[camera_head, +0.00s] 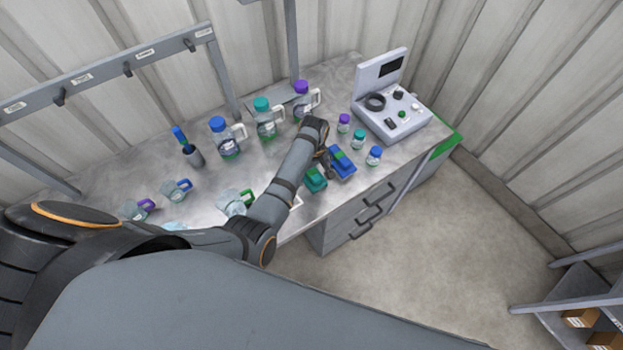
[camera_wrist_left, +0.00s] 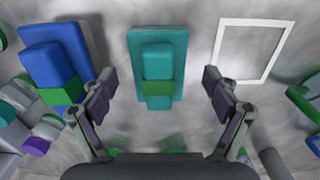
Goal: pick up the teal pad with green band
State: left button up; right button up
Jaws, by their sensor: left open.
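The teal pad with green band (camera_head: 316,181) lies on the bench near its front edge, partly hidden by my left arm in the head view. In the left wrist view the teal pad (camera_wrist_left: 157,38) lies flat just beyond and between the fingertips, its green band across the middle. My left gripper (camera_wrist_left: 158,80) is open and empty, with a finger to each side of the pad's line and apart from it. In the head view the left gripper (camera_head: 327,163) hangs above the bench by the pads. My right gripper is not in view.
A blue pad with green band (camera_head: 342,162) lies right beside the teal one. Small capped jars (camera_head: 374,156) and a grey instrument case (camera_head: 398,110) stand to the right. Jugs (camera_head: 225,140) stand behind; mugs (camera_head: 176,190) are left. A white outline (camera_wrist_left: 221,50) marks bare bench.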

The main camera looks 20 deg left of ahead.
aim_at(313, 172)
pick_arm(q)
jog(key=f, duration=0.1)
jog(key=f+b, duration=0.1)
jog(key=shift+w+a+f, duration=0.1)
jog(key=shift+a+f, duration=0.1)
jog(key=shift+f, duration=0.1)
jog(key=shift+w+a+f, duration=0.25)
jog(key=shift+w+a, duration=0.1)
jog(key=shift+w, duration=0.15)
jog(key=shift+s+d+r, duration=0.15)
jog(key=shift+d, duration=0.1)
jog(key=shift+c, duration=0.8)
jog(key=shift+s+d+r, duration=0.1)
jog(key=shift+s+r, duration=0.05)
jog(key=shift+c, duration=1.4)
jog(key=c, duration=0.8)
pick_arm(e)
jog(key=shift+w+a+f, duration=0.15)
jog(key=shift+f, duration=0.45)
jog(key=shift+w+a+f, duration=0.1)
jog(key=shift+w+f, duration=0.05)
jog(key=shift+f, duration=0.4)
